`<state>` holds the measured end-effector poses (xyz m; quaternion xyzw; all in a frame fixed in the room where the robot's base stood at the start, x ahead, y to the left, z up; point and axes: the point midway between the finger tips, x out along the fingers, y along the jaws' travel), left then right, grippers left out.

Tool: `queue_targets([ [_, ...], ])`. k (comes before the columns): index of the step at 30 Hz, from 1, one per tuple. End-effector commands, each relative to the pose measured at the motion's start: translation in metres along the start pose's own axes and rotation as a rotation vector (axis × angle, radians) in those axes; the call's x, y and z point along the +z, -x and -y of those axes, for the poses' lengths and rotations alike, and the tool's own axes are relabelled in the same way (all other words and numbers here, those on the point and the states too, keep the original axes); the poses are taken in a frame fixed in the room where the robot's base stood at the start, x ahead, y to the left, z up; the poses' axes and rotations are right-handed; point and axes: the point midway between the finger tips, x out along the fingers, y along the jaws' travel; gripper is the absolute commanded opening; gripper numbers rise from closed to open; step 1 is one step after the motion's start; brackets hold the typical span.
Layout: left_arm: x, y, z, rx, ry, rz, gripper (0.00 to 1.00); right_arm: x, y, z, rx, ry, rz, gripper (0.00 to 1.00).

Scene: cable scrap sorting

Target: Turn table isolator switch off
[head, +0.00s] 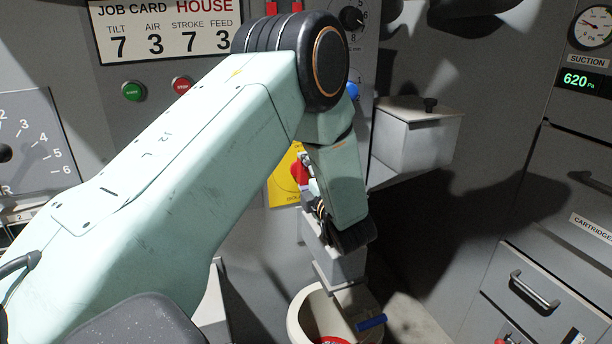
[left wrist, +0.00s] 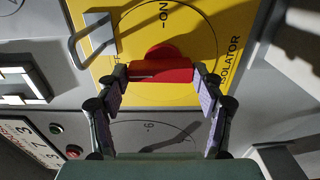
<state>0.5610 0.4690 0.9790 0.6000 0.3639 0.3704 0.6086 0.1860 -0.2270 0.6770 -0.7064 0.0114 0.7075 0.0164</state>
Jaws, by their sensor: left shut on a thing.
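The isolator switch is a red rotary knob on a yellow plate. In the head view the red knob (head: 299,171) shows partly behind my left arm, on the yellow plate (head: 283,181). In the left wrist view the knob (left wrist: 162,66) sits on the yellow plate (left wrist: 205,20), which has "-ON" and "OLATOR" lettering. My left gripper (left wrist: 161,74) has its two fingertips on either side of the knob's bar and is shut on it. In the head view, the left gripper (head: 312,190) is mostly hidden by its own wrist. My right gripper is not in view.
A grey lidded box (head: 417,135) stands on a shelf right of my arm. A cream bin (head: 312,310) is below the gripper. A metal hasp (left wrist: 92,36) juts out beside the knob. Green (head: 133,91) and red (head: 181,86) buttons are on the wall.

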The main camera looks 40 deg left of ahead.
Motion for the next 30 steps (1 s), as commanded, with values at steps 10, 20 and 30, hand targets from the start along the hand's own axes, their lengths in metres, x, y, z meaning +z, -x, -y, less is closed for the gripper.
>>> queue_targets([
  [10, -0.001, 0.000, 0.002, -0.004, -0.001, -0.003, 0.86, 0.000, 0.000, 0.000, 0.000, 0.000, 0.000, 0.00],
  [20, -0.001, 0.000, 0.001, -0.003, -0.001, -0.001, 0.91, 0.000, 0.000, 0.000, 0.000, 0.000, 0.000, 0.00],
  [30, 0.001, 0.035, 0.001, -0.001, -0.006, 0.004, 0.91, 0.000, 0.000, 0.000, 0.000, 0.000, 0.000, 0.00],
])
